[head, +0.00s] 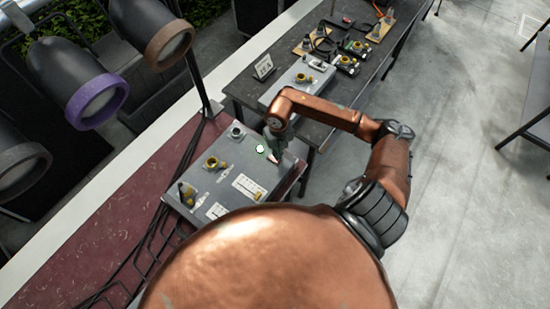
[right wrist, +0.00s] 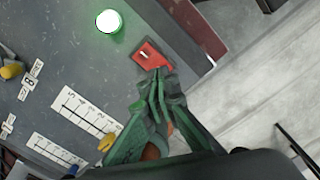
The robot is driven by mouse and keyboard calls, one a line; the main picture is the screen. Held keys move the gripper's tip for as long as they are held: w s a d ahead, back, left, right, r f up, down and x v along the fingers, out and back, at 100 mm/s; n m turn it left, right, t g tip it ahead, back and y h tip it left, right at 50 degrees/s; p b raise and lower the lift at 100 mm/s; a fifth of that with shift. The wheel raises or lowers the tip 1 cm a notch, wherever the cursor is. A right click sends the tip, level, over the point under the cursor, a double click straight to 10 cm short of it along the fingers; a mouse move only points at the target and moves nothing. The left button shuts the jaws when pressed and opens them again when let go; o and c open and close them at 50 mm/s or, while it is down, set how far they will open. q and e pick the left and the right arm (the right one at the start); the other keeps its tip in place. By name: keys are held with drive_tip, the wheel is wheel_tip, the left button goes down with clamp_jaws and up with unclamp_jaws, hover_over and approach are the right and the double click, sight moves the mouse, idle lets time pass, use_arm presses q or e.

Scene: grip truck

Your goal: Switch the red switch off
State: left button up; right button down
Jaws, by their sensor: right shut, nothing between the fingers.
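The red switch (right wrist: 150,53) is a small red plate with a pale mark on the grey control box (head: 222,152). In the head view it shows as a small red patch (head: 272,158) under my right gripper (head: 273,147). In the right wrist view, my right gripper (right wrist: 158,76) has its green fingers shut and empty, with the tips over the lower edge of the red switch. I cannot tell whether they touch it. A green lamp (right wrist: 109,21) beside the switch is lit. The switch's lever position is unclear. My left gripper is not in view.
The box also carries yellow knobs (head: 212,163) and white label strips (right wrist: 85,110). A dark table (head: 240,90) with another grey box and connectors stands behind. Stage lamps (head: 98,97) hang at the left. Open floor (head: 470,150) lies to the right.

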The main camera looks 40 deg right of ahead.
drive_tip(key=shift+f+b, duration=0.95)
drive_tip(key=shift+f, duration=0.25)
idle(0.7)
drive_tip(key=shift+r, duration=0.15)
drive_tip(key=shift+r+p, duration=0.65)
drive_tip(key=shift+r, duration=0.2)
drive_tip(key=shift+r+p, duration=1.4)
drive_tip(key=shift+r, duration=1.2)
drive_tip(key=shift+f, duration=0.1)
